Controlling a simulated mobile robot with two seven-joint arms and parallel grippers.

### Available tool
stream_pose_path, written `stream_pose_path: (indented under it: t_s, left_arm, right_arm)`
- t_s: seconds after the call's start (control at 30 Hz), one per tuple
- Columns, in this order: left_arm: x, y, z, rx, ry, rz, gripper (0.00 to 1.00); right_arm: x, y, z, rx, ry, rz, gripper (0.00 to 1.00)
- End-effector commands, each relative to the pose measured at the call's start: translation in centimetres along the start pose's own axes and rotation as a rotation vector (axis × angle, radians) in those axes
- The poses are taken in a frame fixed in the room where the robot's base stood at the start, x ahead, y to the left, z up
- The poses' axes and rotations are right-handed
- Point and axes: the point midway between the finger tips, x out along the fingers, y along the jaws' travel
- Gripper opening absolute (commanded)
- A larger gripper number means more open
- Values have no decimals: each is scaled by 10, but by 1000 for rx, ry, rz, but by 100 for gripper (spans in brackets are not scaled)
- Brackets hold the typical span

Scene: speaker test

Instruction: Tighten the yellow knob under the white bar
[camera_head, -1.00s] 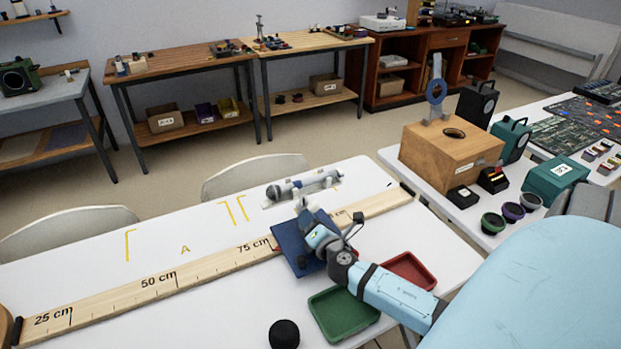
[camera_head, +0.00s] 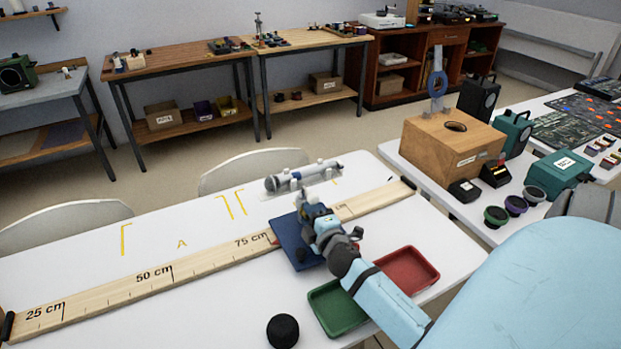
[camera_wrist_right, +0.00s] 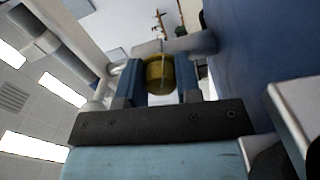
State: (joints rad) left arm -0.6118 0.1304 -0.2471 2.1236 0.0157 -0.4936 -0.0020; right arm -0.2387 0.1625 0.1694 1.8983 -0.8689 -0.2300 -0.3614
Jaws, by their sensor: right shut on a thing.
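The yellow knob (camera_wrist_right: 159,74) shows in the right wrist view, between the two blue-grey fingers of my right gripper (camera_wrist_right: 160,82). The fingers are shut on its sides. A pale bar (camera_wrist_right: 190,44) crosses just beyond the knob; I cannot tell for sure that it is the white bar. In the head view my right gripper (camera_head: 307,203) is over the far part of the dark blue pad (camera_head: 288,232), and the knob cannot be made out there. My left gripper is out of view.
A grey cylinder on a clear stand (camera_head: 303,179) lies just beyond my right gripper. A long wooden ruler (camera_head: 130,286) crosses the white table.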

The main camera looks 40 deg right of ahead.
Motion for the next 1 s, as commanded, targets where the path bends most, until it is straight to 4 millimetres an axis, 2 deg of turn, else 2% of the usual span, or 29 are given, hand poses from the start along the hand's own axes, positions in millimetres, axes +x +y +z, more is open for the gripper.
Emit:
stream_pose_path:
  t_s: [0.23,0.7,0.73,0.8,0.83,1.0]
  left_arm:
    - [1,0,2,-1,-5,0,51]
    - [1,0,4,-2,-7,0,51]
    - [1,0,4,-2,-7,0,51]
    - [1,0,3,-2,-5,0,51]
    - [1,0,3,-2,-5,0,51]
    - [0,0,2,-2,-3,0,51]
  right_arm:
    - [0,-1,0,62,-1,-1,8]
    - [0,-1,0,72,0,-1,8]
    - [0,-1,0,72,0,-1,38]
    - [0,-1,0,72,0,-1,54]
    - [0,-1,0,72,0,-1,57]
    - [0,-1,0,71,0,-1,57]
